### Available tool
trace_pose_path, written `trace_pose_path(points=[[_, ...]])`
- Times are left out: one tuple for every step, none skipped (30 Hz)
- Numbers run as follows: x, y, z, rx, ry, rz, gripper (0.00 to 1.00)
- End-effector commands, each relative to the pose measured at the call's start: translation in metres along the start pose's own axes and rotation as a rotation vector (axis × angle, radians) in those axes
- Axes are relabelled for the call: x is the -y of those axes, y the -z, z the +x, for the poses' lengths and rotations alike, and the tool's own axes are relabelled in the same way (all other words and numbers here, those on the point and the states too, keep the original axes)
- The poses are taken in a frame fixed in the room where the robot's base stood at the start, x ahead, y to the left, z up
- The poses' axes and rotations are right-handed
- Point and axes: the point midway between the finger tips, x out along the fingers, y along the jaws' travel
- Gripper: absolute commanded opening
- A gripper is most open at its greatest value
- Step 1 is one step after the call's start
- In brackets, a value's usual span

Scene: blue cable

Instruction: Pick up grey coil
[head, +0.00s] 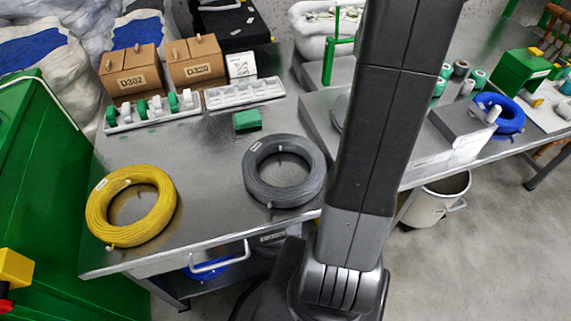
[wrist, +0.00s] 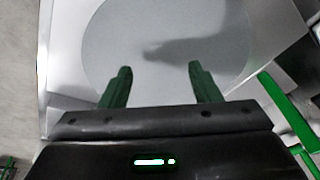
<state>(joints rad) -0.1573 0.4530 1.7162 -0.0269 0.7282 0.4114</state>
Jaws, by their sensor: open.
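The grey coil (head: 262,188) lies flat on the metal table in the head view, right of the yellow coil and close to the table's front edge. It is not seen in the wrist view. My gripper (wrist: 160,72) shows in the wrist view with its two green fingers apart and nothing between them. Below the fingers is a grey round surface (wrist: 130,40) with a dark shadow across it. In the head view my arm crosses the middle right of the picture, and the gripper itself cannot be seen there.
A yellow coil (head: 97,212) lies at the table's left. A green block (head: 247,121), a white tray (head: 246,94) and cardboard boxes (head: 131,72) stand behind. A blue coil (head: 511,120) lies at the far right. Bare metal table (head: 205,160) separates the yellow and grey coils.

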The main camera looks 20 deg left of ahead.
Motion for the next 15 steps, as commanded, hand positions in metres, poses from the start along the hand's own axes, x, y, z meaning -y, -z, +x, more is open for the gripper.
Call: trace_pose_path(points=[[0.020,-0.009,-0.004,0.015,0.007,-0.024,0.57],[0.030,-0.014,-0.005,0.023,0.010,-0.033,0.57],[0.044,-0.021,-0.006,0.034,0.013,-0.046,0.57],[0.053,-0.027,-0.007,0.042,0.016,-0.055,0.57],[0.063,-0.033,-0.008,0.050,0.018,-0.065,0.57],[0.075,-0.042,-0.010,0.062,0.020,-0.077,0.57],[0.084,-0.048,-0.011,0.070,0.021,-0.087,0.57],[0.093,-0.055,-0.013,0.079,0.022,-0.096,0.57],[0.104,-0.064,-0.014,0.089,0.023,-0.110,0.57],[0.113,-0.071,-0.016,0.097,0.023,-0.119,0.57],[0.121,-0.079,-0.018,0.105,0.023,-0.130,0.57],[0.131,-0.088,-0.020,0.116,0.023,-0.142,0.57],[0.139,-0.096,-0.022,0.123,0.022,-0.153,0.57],[0.146,-0.103,-0.024,0.130,0.022,-0.162,0.57],[0.155,-0.114,-0.026,0.140,0.021,-0.176,0.57]])
